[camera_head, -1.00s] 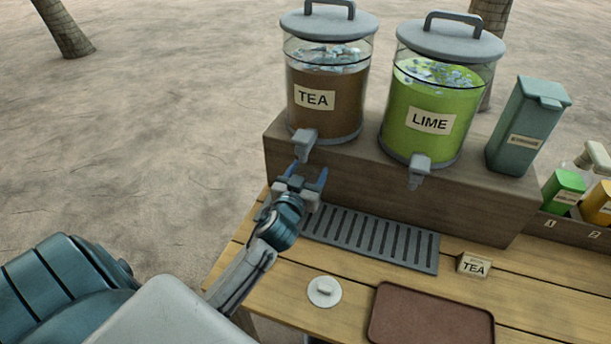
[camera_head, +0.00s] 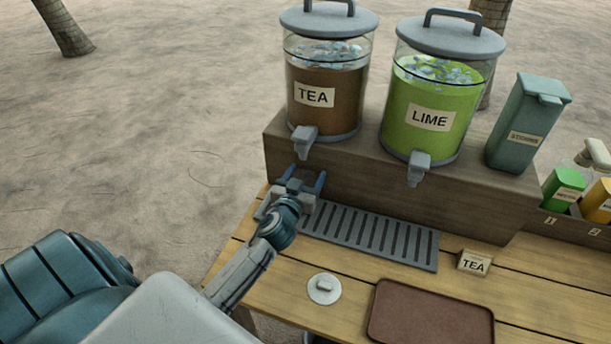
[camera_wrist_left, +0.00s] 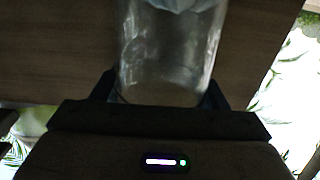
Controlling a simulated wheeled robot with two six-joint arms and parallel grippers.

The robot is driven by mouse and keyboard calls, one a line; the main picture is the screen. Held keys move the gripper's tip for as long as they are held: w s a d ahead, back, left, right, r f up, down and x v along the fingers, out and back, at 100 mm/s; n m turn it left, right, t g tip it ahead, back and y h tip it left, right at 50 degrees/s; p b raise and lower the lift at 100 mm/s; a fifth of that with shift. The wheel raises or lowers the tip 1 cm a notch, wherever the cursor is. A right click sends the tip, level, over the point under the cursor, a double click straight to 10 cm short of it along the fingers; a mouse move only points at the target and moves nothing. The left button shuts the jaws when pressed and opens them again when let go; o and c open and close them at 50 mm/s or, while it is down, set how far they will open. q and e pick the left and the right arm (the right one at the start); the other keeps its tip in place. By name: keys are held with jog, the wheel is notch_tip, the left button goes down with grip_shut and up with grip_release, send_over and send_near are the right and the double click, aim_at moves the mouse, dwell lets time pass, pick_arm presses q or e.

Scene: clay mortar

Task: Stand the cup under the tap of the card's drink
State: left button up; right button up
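A clear cup (camera_wrist_left: 165,60) shows in the left wrist view between the fingers of my left gripper, which touch its sides. In the head view my left gripper (camera_head: 305,182) is below and in front of the tea dispenser's tap (camera_head: 304,141); the see-through cup cannot be made out there. The tea dispenser (camera_head: 325,112) is brown. The lime dispenser (camera_head: 405,135) is green, with its own tap (camera_head: 419,168) to the right. The card (camera_head: 474,263) reads TEA. The slotted drip tray (camera_head: 427,262) lies below the taps. Whether the cup touches it is hidden. My right gripper is not in view.
The dispensers stand on a wooden block (camera_head: 460,205). A brown tray (camera_head: 430,318) and a white disc with a knob (camera_head: 324,289) lie on the front of the table.

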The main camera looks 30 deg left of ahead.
pick_arm(q)
jog(key=shift+o, duration=1.3)
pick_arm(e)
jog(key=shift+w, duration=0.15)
pick_arm(q)
jog(key=shift+r, duration=0.1)
jog(key=shift+v, duration=0.8)
jog(key=b+v, duration=0.3)
jog(key=v, duration=0.7)
jog(key=shift+s, duration=0.2)
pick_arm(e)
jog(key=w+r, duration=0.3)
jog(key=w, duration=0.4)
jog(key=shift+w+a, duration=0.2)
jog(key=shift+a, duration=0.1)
